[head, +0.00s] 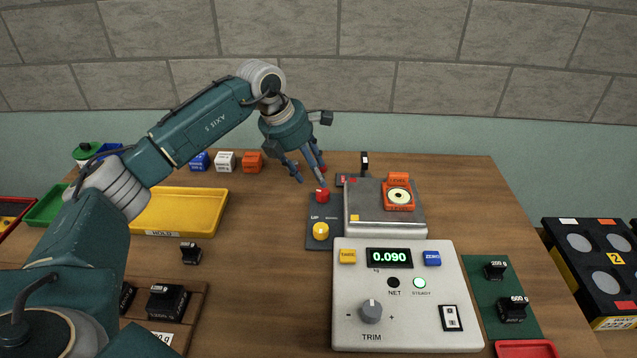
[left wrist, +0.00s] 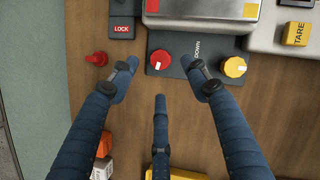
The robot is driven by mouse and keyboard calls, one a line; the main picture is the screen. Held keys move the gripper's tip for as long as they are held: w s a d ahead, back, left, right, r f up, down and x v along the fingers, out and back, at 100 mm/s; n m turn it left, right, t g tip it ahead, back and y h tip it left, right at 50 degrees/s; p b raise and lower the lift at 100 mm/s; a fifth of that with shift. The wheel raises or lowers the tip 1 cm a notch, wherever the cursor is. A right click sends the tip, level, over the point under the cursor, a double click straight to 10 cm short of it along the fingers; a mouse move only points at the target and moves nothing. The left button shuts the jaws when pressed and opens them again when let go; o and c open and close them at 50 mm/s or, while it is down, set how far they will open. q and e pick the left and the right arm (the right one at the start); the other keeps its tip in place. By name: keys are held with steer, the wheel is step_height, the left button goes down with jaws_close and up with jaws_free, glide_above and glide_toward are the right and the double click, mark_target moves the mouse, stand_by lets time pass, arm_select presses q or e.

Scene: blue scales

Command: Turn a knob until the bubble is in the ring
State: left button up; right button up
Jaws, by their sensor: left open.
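The scale's bubble level (head: 399,197), a pale round vial in an orange holder, sits on the metal pan (head: 368,226). The bubble's place relative to the ring is too small to tell. A red knob (head: 322,195) and a yellow knob (head: 321,231) stand on the dark panel left of the pan. My left gripper (head: 310,181) is open and empty, above and beside the red knob. In the left wrist view, the open fingers (left wrist: 160,76) point toward the red knob (left wrist: 159,60); the yellow knob (left wrist: 234,67) is beyond the right finger. My right gripper is out of view.
The console (head: 408,311) reads 0.090 and carries a grey TRIM knob (head: 371,311). A small red knob (left wrist: 97,59) stands near the LOCK label. Small blocks and a yellow tray (head: 180,228) are at left; black weights on a green mat (head: 482,273) at right.

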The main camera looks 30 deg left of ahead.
arm_select(q)
steer(key=shift+v, duration=2.05)
